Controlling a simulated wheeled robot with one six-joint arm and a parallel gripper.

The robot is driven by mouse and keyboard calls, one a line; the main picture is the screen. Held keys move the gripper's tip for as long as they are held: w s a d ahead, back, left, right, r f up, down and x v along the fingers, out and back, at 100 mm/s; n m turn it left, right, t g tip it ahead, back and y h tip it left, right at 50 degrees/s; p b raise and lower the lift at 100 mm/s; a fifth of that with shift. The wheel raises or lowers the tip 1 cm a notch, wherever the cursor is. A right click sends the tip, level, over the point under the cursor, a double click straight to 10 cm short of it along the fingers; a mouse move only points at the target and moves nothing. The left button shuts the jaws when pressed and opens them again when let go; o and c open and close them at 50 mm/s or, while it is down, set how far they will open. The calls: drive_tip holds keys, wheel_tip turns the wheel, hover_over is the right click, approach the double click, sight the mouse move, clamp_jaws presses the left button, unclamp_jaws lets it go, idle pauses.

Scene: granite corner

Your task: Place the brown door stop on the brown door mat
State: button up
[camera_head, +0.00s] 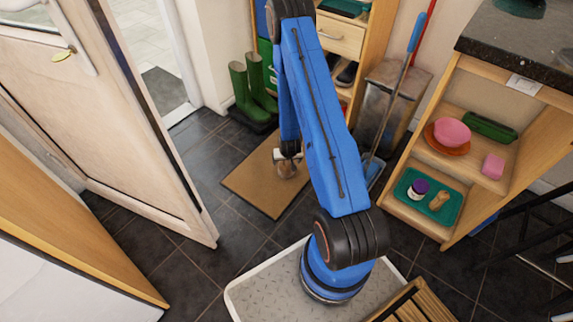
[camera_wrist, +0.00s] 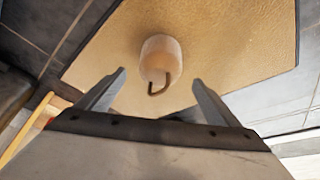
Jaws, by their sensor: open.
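The brown door mat (camera_head: 258,189) lies flat on the dark tiled floor, and it fills much of the wrist view (camera_wrist: 235,42). The door stop (camera_wrist: 161,58), a light brown rounded block with a dark curved handle, stands on the mat in the wrist view. In the head view the door stop (camera_head: 286,170) is partly hidden by my gripper (camera_head: 287,158). In the wrist view my gripper (camera_wrist: 158,80) is open, its two fingers apart on either side near the handle. The fingers do not appear to touch the door stop.
Green boots (camera_head: 252,92) stand on a dark tray behind the mat. An open door (camera_head: 110,110) is at left. A wooden shelf (camera_head: 450,170) with a green tray (camera_head: 407,198) is at right. A broom and a bin stand behind my arm.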

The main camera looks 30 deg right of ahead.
drive_tip(key=s+a+r+n, duration=0.1)
drive_tip(key=a+r, duration=0.3)
drive_tip(key=r, duration=1)
drive_tip(key=s+a+r+n+y, duration=0.1)
drive_tip(key=s+a+r, duration=0.15)
drive_tip(key=r, duration=1.05)
drive_tip(key=s+a+r, duration=0.1)
drive_tip(key=a+r, duration=0.3)
drive_tip(key=r, duration=1)
drive_tip(key=s+a+r+n, duration=0.1)
drive_tip(key=s+a+r, duration=0.2)
drive_tip(key=s+r, duration=0.4)
drive_tip(key=s+a+r+n, duration=0.1)
drive_tip(key=s+a+r, duration=0.1)
drive_tip(key=s+r, duration=0.55)
drive_tip(key=s+a+r, duration=0.1)
drive_tip(key=s+r, duration=0.1)
drive_tip(key=s, duration=0.5)
drive_tip(key=s+a+r+n, duration=0.1)
drive_tip(key=s+r, duration=0.2)
drive_tip(key=s, duration=0.5)
drive_tip(key=shift+a+r+t+y, duration=0.25)
drive_tip(key=shift+r+t+y, duration=0.1)
drive_tip(key=shift+t+y, duration=0.05)
drive_tip(key=shift+c, duration=0.4)
